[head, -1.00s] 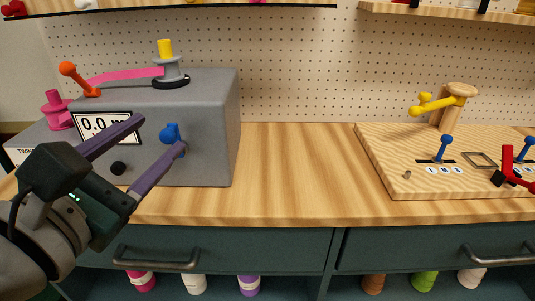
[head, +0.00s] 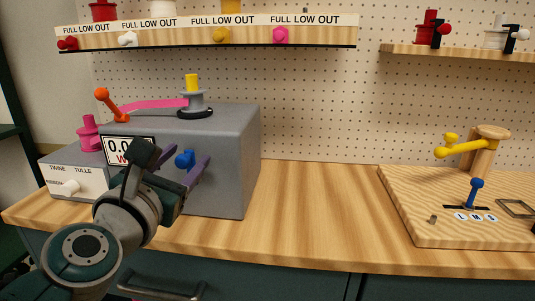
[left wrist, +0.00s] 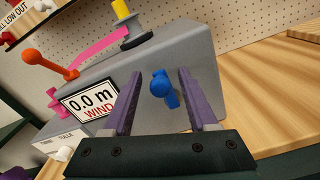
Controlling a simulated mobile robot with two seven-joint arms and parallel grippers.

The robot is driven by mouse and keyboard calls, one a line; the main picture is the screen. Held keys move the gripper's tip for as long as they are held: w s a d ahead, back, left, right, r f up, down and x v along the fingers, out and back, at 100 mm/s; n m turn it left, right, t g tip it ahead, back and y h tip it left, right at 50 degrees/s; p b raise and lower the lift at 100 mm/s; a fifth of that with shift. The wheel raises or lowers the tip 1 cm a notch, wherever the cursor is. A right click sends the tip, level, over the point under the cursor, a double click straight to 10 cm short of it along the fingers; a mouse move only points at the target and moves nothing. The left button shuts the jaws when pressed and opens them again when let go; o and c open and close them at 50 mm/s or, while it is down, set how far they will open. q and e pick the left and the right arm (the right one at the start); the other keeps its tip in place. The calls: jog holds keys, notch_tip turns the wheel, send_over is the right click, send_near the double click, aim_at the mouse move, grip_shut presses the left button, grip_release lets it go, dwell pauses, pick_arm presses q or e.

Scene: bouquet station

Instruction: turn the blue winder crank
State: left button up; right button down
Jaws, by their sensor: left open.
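The blue winder crank (head: 185,160) sticks out of the front face of the grey winder box (head: 235,150). It also shows in the left wrist view (left wrist: 162,88), between the two purple fingers. My left gripper (head: 186,162) is open, with one finger on each side of the crank. I cannot tell whether either finger touches it. The display (left wrist: 92,103) reads "0.0 m" with "WIND" under it in red. My right gripper is not in view.
An orange lever (head: 112,104), a pink ribbon and a grey spool with a yellow top (head: 194,98) are on the box. A pink spool (head: 89,133) stands at left by the TWINE/TULLE panel (head: 75,178). The counter (head: 310,205) right of the box is clear up to a wooden board (head: 440,235).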

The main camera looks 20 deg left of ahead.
pick_arm(q)
grip_shut()
dwell(0.5)
